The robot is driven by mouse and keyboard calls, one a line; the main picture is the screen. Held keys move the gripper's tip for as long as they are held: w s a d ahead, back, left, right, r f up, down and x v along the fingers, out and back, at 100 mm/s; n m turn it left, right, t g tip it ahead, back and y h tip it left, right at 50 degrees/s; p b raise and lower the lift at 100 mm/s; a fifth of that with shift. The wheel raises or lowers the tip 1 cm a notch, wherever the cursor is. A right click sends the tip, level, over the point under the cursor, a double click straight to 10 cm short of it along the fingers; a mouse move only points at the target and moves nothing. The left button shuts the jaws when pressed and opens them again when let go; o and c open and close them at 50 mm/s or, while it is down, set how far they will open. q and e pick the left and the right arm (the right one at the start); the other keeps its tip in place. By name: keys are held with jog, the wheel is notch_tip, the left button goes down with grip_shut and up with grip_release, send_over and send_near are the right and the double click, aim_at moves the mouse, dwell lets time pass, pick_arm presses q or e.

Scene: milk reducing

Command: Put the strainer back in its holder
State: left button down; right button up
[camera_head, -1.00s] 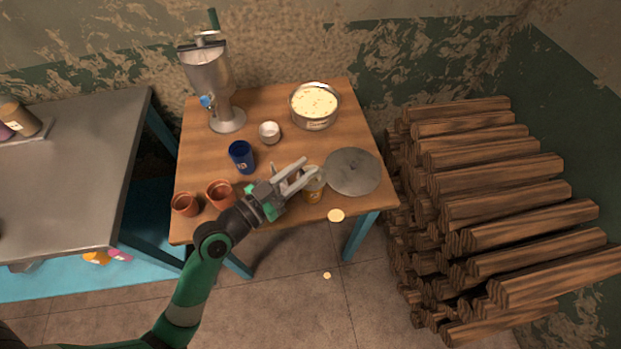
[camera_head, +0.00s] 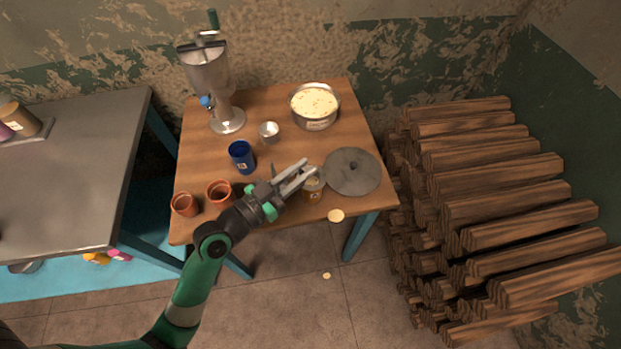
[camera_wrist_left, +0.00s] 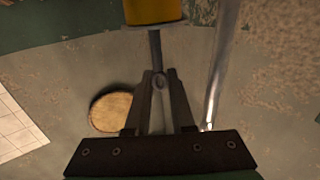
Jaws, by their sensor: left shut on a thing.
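In the left wrist view the jaws (camera_wrist_left: 158,80) are closed around a thin dark rod (camera_wrist_left: 155,50). This rod appears to be the strainer's handle; a yellow piece (camera_wrist_left: 152,10) shows beyond it. The strainer's bowl cannot be made out, and the fingers partly cover the jar in the head view. I cannot tell which thing is the strainer's holder. My right gripper is not in view.
On the wooden table (camera_head: 285,155) stand a metal separator (camera_head: 207,75), a pot of cream-coloured contents (camera_head: 314,104), a small metal cup (camera_head: 269,132), a blue cup (camera_head: 242,157), two clay pots (camera_head: 220,193) and a round grey lid (camera_head: 352,171). Stacked logs (camera_head: 500,210) stand right.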

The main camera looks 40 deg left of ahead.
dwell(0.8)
pick_arm(q)
jog(key=shift+r+p, duration=0.35)
jog(key=shift+r, duration=0.2)
notch_tip(320, 180, up, 3)
jog(key=shift+f+p, duration=0.1)
jog(key=shift+p, duration=0.75)
jog(key=s+d+r+p, duration=0.8)
jog(key=s+d+r, duration=0.1)
jog(key=s, duration=0.1)
jog(key=shift+d, duration=0.4)
jog(key=w+a+f, duration=0.3)
jog(key=f, duration=0.8)
notch_tip(320, 180, up, 23)
jog(key=s+p, duration=0.1)
jog(key=p, duration=3)
jog(key=shift+s+a+n+y+p, duration=0.2)
jog(key=shift+a+n+y+p, duration=0.1)
jog(key=shift+p, duration=0.05)
